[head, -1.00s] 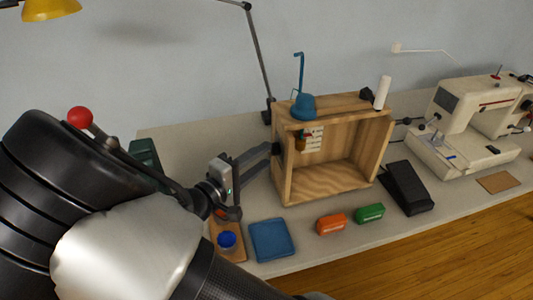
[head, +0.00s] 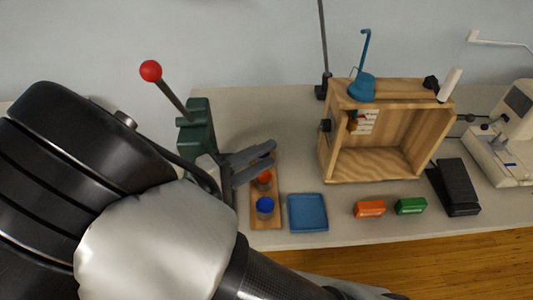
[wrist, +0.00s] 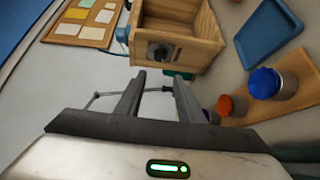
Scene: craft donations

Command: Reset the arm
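My gripper (head: 273,150) reaches in from the left in the head view, above the table near the wooden board. In the wrist view my gripper (wrist: 158,80) shows two dark fingers spread apart with nothing between them. The fingers point toward the wooden box (head: 327,160), which also shows in the wrist view (wrist: 200,54). My arm covers the left and lower part of the head view.
A wooden board (head: 272,212) holds a blue-topped jar (head: 265,207) and an orange-topped jar (head: 264,180). A blue tray (head: 308,213), orange block (head: 370,209), green block (head: 410,206) and black pedal (head: 457,187) lie rightward. A green press (head: 195,127) stands behind my gripper.

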